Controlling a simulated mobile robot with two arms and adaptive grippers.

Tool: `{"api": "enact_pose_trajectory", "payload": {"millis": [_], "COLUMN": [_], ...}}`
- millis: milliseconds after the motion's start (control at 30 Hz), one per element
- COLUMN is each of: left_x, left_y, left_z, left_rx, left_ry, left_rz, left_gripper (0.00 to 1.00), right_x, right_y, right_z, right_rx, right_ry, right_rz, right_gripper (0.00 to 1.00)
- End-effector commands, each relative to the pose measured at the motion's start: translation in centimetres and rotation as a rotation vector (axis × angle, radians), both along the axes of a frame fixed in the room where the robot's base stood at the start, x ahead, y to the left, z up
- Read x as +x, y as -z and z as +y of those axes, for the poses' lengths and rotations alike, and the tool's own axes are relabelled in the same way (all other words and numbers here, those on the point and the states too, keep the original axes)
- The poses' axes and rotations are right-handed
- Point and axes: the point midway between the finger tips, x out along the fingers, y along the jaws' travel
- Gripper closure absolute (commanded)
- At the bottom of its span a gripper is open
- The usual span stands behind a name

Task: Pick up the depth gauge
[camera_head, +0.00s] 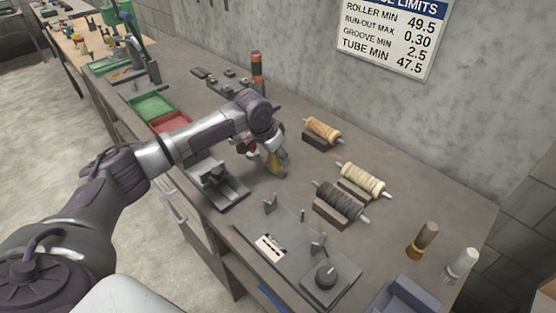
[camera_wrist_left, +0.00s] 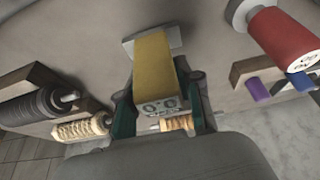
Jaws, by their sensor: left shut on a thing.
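The depth gauge (camera_wrist_left: 155,62) shows in the left wrist view as a yellow body with a grey crosspiece at its far end and round markings on its near face. My left gripper (camera_wrist_left: 160,108) is shut on it, one dark green finger on each side. In the head view the yellow gauge (camera_head: 273,161) shows partly below my left gripper (camera_head: 276,155), over the bench behind the grey fixture. The gripper hides part of it, and I cannot tell whether it touches the bench. My right gripper is in neither view.
Several wrapped rollers on stands, including a dark one (camera_head: 341,200) and a cream one (camera_head: 362,180), stand to the right. A fixture with a dial (camera_head: 325,276) is in front. Green (camera_head: 152,107) and red (camera_head: 170,122) trays lie left. Two brushes stand at the right edge.

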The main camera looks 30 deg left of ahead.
Motion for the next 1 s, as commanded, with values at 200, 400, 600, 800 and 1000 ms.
{"api": "enact_pose_trajectory", "payload": {"millis": [200,400,600,800,1000], "left_x": [0.1,-0.1,-0.3,-0.4,-0.4], "left_y": [-3.4,-6.1,-8.4,-9.5,-9.7], "left_z": [-1.6,-6.2,-9.7,-11.4,-11.7], "left_rx": [-0.004,-0.005,-0.003,-0.003,-0.001], "left_ry": [0.007,0.007,0.004,0.001,0.000], "left_rz": [-0.007,-0.007,-0.006,-0.004,-0.003], "left_gripper": [1.00,1.00,1.00,1.00,1.00], "right_x": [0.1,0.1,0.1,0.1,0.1], "right_y": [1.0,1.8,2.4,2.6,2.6], "right_z": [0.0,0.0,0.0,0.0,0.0], "right_rx": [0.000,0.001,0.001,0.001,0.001], "right_ry": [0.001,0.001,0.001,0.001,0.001], "right_rz": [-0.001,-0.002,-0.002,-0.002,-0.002], "right_gripper": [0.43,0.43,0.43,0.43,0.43]}}
